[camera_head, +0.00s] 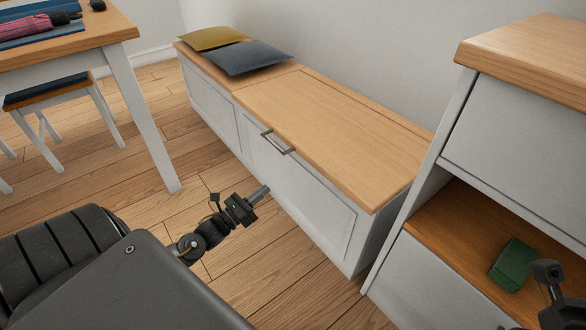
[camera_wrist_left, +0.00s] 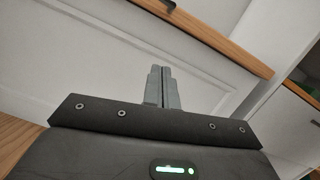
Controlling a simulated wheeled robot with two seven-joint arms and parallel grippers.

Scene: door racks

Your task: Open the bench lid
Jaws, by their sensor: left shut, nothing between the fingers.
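The white bench (camera_head: 300,195) stands along the wall with a wooden lid (camera_head: 335,125) lying flat and closed on its right part. A grey bar handle (camera_head: 279,142) is on the lid's front edge. My left gripper (camera_head: 262,191) is shut and empty, in front of the bench and below the handle, apart from it. In the left wrist view the shut fingers (camera_wrist_left: 162,88) point toward the white front panel (camera_wrist_left: 95,60), with the wooden lid edge (camera_wrist_left: 215,35) above.
A yellow cushion (camera_head: 212,38) and a blue-grey cushion (camera_head: 247,57) lie on the bench's left part. A white cabinet (camera_head: 520,120) with a green object (camera_head: 513,264) on its shelf stands at right. A table (camera_head: 120,27) and stool (camera_head: 48,92) stand at left. Wooden floor lies between.

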